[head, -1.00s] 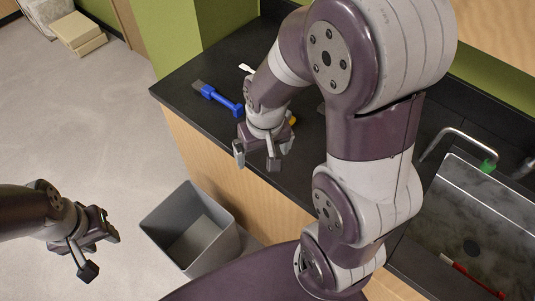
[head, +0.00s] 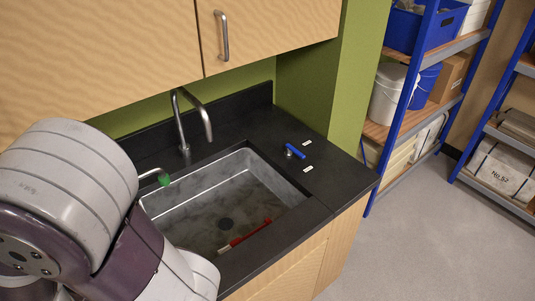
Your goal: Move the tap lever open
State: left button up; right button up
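The tap lever (head: 295,151) is a small blue handle on a short dark base, on the black counter to the right of the sink. Two small white labels lie near it, one behind and one in front. An arm of mine fills the lower left. Neither gripper shows in the head view now.
A red-handled tool (head: 249,233) lies in the sink. Wooden cupboards (head: 165,50) hang above the counter at the upper left. Blue-framed shelves (head: 400,118) with buckets and boxes stand at the right. The counter around the lever is clear, and open floor lies in front of the shelves.

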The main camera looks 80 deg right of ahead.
aim_at(289, 148)
jog(key=z, duration=3.1)
jog(key=i+l+z, duration=0.65)
jog(key=k, duration=0.1)
